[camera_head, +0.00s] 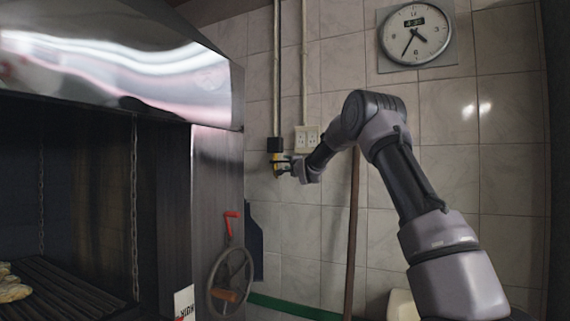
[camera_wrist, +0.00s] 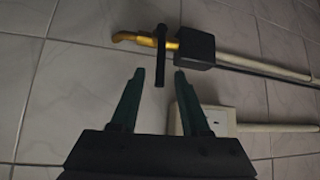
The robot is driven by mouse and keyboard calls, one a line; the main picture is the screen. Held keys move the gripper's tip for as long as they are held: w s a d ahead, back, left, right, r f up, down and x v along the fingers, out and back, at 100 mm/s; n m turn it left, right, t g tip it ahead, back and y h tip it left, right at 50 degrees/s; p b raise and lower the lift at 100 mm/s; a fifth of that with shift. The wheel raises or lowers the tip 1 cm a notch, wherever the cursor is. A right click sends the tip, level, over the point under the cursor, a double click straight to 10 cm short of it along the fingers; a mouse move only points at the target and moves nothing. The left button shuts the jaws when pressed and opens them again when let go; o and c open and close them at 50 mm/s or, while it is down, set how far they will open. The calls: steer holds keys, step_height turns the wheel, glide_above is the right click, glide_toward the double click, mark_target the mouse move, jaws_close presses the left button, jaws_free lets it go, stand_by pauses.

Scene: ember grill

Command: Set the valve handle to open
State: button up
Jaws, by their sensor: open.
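The valve handle (camera_wrist: 160,58) is a slim black bar in the wrist view. It lies crosswise to the yellow pipe (camera_wrist: 128,37), which runs into a black block (camera_wrist: 195,48). In the head view the yellow fitting (camera_head: 277,168) shows small on the tiled wall below the black block (camera_head: 275,144). My gripper (camera_wrist: 159,72) is open and empty. The near end of the handle appears between its two fingertips, with a gap on each side. Whether the handle is at fingertip depth, I cannot tell. In the head view my gripper (camera_head: 287,166) is beside the fitting, partly blurred into it.
A white socket plate (camera_head: 307,138) sits right of the valve and also shows near the right finger in the wrist view (camera_wrist: 208,121). Light conduits climb the wall. The steel grill hood (camera_head: 120,65) and handwheel (camera_head: 230,281) stand at left. A brown pole (camera_head: 353,230) stands below my arm.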

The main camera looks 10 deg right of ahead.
mark_target(285, 161)
steer(key=shift+x, duration=1.75)
jaws_close()
